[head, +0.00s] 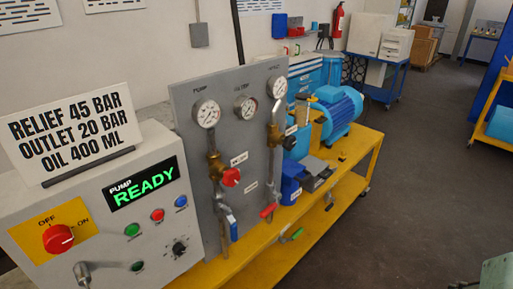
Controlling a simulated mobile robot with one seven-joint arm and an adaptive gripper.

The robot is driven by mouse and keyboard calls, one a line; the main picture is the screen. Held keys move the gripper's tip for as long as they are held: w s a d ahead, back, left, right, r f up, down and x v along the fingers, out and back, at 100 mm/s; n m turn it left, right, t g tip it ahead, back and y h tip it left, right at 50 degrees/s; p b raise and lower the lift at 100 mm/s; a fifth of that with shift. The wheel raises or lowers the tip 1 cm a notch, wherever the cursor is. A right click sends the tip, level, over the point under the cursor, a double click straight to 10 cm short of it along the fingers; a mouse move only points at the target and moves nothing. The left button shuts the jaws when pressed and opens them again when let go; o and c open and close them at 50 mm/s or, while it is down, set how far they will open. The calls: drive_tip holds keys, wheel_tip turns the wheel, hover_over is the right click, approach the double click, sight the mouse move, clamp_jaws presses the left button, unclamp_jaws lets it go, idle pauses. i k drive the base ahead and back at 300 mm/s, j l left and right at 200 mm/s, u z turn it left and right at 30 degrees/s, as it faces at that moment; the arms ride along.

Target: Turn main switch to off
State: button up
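The main switch (58,238) is a red rotary knob on a yellow plate (84,214) at the left of the grey control box. The plate is marked OFF at the upper left and ON at the right. A pale mark on the knob's right side points to the right, on the ON side. My gripper is not in view.
Green, red and blue buttons, a black knob (179,248) and a metal handle (82,274) share the box front. A sign (70,130) stands on top. A gauge panel (250,150) and yellow bench with a blue motor (338,112) stand right. Floor (420,170) is open beyond.

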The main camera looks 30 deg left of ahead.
sight(59, 238)
drive_tip(key=u, duration=2.6)
